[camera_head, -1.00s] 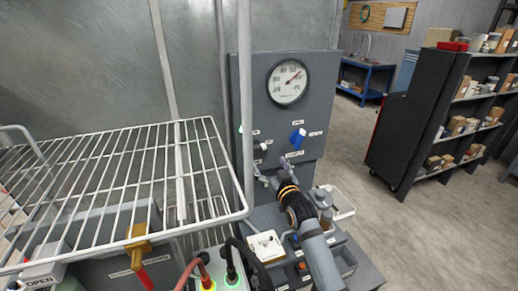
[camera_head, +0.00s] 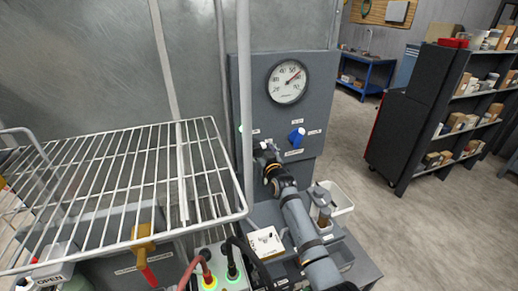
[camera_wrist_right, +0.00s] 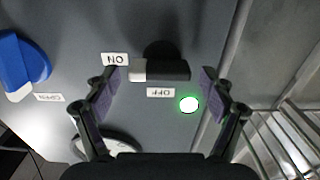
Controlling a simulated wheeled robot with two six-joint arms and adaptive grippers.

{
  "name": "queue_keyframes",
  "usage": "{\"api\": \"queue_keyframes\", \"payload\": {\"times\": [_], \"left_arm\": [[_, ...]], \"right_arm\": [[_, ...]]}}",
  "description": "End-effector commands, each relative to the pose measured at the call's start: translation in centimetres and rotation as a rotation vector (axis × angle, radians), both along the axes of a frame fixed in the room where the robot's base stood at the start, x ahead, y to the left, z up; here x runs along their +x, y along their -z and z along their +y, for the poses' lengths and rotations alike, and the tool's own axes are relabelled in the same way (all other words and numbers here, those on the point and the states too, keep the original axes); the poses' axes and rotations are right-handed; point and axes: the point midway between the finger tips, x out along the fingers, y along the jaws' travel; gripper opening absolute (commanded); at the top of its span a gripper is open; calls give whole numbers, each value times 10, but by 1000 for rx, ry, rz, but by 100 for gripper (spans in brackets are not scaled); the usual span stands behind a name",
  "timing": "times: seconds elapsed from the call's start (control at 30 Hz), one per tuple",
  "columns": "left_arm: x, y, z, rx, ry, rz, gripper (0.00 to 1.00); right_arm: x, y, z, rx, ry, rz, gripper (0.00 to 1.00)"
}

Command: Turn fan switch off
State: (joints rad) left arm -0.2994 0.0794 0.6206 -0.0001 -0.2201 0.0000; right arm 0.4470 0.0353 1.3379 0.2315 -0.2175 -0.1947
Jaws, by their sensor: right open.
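The fan switch, a black rotary handle (camera_wrist_right: 165,70) with a white tip, sits between an ON label (camera_wrist_right: 115,59) and an OFF label (camera_wrist_right: 161,92) in the right wrist view. A round green light (camera_wrist_right: 188,104) glows beside it. My right gripper (camera_wrist_right: 160,88) is open, with one finger on either side of the handle and a gap to each. In the head view my right gripper (camera_head: 263,151) is up against the grey panel (camera_head: 312,120) and mostly hides the switch. My left gripper is not in view.
A blue knob (camera_head: 297,137) and a round gauge (camera_head: 288,81) are on the same panel. A white wire rack (camera_head: 120,170) and a vertical post (camera_head: 245,90) stand left of the gripper. A box with cables and lit buttons (camera_head: 220,276) is below.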

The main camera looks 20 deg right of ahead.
Motion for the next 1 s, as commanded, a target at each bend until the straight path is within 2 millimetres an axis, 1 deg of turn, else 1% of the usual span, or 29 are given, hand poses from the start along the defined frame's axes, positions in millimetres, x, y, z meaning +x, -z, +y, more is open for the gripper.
{"api": "queue_keyframes", "payload": {"times": [0.03,0.07,0.43,0.47,0.63,0.77,1.0], "left_arm": [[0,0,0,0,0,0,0],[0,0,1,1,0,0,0],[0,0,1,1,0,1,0],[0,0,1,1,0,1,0],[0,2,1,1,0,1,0],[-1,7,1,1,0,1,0],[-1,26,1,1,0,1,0]], "right_arm": [[0,0,0,0,0,0,83],[0,0,0,0,0,0,80],[0,0,0,0,0,1,30],[0,0,0,0,0,1,29],[0,1,0,-11,0,1,29],[0,3,0,-46,0,-1,29],[0,5,1,-199,0,-7,29]]}}
